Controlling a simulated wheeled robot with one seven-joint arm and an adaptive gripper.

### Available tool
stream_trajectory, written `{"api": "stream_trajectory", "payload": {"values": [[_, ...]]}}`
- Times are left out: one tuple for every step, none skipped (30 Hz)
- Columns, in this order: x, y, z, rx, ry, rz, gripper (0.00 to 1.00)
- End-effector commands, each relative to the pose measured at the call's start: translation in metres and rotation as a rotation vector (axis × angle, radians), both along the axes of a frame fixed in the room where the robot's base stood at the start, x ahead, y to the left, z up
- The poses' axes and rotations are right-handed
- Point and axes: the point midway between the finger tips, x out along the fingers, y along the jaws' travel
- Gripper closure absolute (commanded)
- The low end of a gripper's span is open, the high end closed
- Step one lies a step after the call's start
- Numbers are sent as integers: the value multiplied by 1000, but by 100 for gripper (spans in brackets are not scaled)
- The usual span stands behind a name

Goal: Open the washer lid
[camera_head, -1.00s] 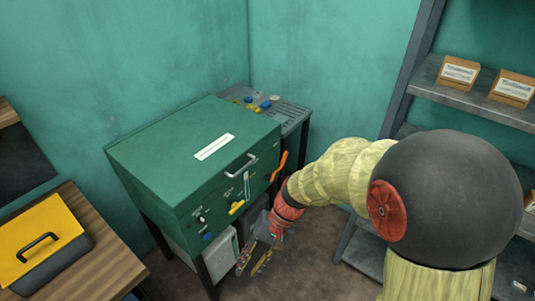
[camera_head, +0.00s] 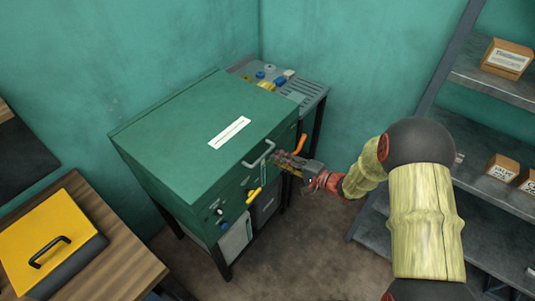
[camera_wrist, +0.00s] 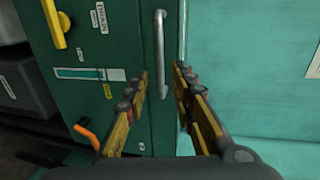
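The green washer (camera_head: 195,205) stands against the back wall with its flat lid (camera_head: 180,135) down. The lid carries a white label (camera_head: 229,132). A silver bar handle (camera_head: 260,153) sits at the lid's front edge. My gripper (camera_head: 279,160) is just right of the handle in the head view. In the wrist view my gripper (camera_wrist: 163,80) is open, with its two fingers apart. The handle also shows there (camera_wrist: 160,40), upright in the picture and in line with the gap between the fingertips. I cannot tell whether the fingers touch it.
An orange lever (camera_head: 300,144) and a yellow knob (camera_head: 254,195) stick out of the washer's front. A side shelf (camera_head: 305,92) holds small coloured items. A wooden table (camera_head: 125,265) with a yellow-lidded box (camera_head: 40,228) is at left. Grey shelving (camera_head: 485,85) is at right.

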Motion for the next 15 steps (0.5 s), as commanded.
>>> {"api": "stream_trajectory", "payload": {"values": [[3,5,-2,0,0,3,74],[5,9,-3,0,1,4,74],[8,13,-5,0,2,5,74],[10,17,-6,0,2,5,74],[13,21,-7,0,2,5,74],[18,26,-8,0,1,5,74],[21,29,-9,-1,2,5,74],[23,33,-10,-1,2,5,74],[27,38,-11,0,2,5,74],[29,41,-12,0,2,4,74],[32,43,-12,0,1,4,74],[34,47,-14,0,1,4,74],[36,49,-14,0,3,5,74],[38,51,-15,0,3,4,74],[39,53,-15,0,3,3,74]]}}
